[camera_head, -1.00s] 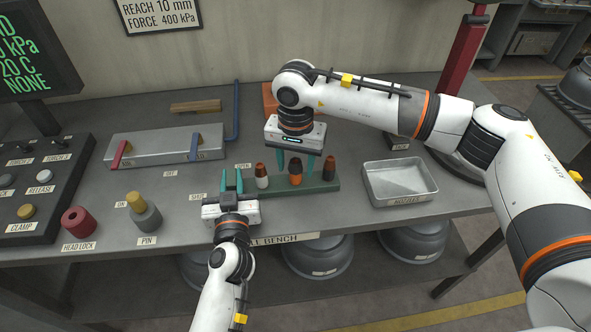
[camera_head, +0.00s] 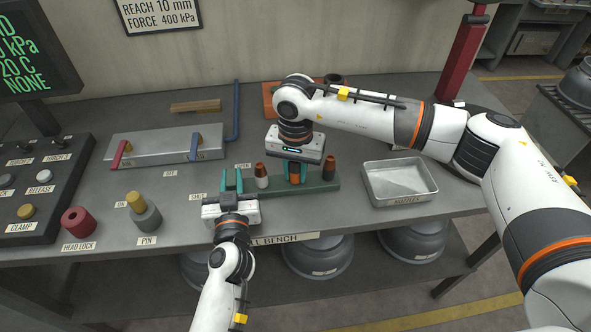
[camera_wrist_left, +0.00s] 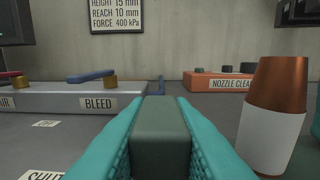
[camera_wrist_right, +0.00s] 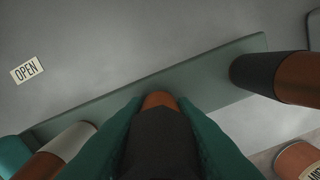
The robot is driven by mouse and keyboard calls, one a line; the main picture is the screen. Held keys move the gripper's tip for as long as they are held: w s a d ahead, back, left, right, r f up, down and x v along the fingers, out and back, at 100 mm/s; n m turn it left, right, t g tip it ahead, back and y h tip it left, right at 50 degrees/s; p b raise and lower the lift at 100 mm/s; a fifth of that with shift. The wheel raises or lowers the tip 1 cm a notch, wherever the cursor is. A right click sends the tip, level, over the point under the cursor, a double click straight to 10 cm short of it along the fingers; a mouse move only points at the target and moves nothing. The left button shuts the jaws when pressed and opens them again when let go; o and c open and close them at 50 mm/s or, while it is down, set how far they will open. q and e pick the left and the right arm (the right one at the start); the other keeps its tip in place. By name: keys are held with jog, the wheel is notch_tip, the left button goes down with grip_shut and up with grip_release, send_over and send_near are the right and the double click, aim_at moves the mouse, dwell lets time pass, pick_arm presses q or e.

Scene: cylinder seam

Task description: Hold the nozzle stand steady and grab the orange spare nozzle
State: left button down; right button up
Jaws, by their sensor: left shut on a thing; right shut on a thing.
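The nozzle stand (camera_head: 318,187) is a long green bar with three upright nozzles. The left nozzle (camera_head: 262,180) has a white body and copper tip, and the right one (camera_head: 330,170) a dark body and copper tip. The orange nozzle (camera_head: 295,179) is in the middle, with its dark top between my right fingers in the right wrist view (camera_wrist_right: 160,140). My right gripper (camera_head: 295,174) is shut on it from above. My left gripper (camera_head: 231,180) is shut on the stand's dark green end block (camera_wrist_left: 160,135) at its left end.
An empty metal tray (camera_head: 425,196) stands right of the stand. An orange nozzle-cleaning block (camera_head: 270,98) lies behind, partly hidden by my right arm. A grey valve block (camera_head: 150,150) with red and blue levers is at the left. A red knob (camera_head: 77,219) and pin (camera_head: 147,218) stand front left.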

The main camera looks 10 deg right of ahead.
notch_tip(320, 180, up, 10)
jog(key=shift+f, duration=0.15)
pick_arm(q)
jog(key=c, duration=1.2)
grip_release()
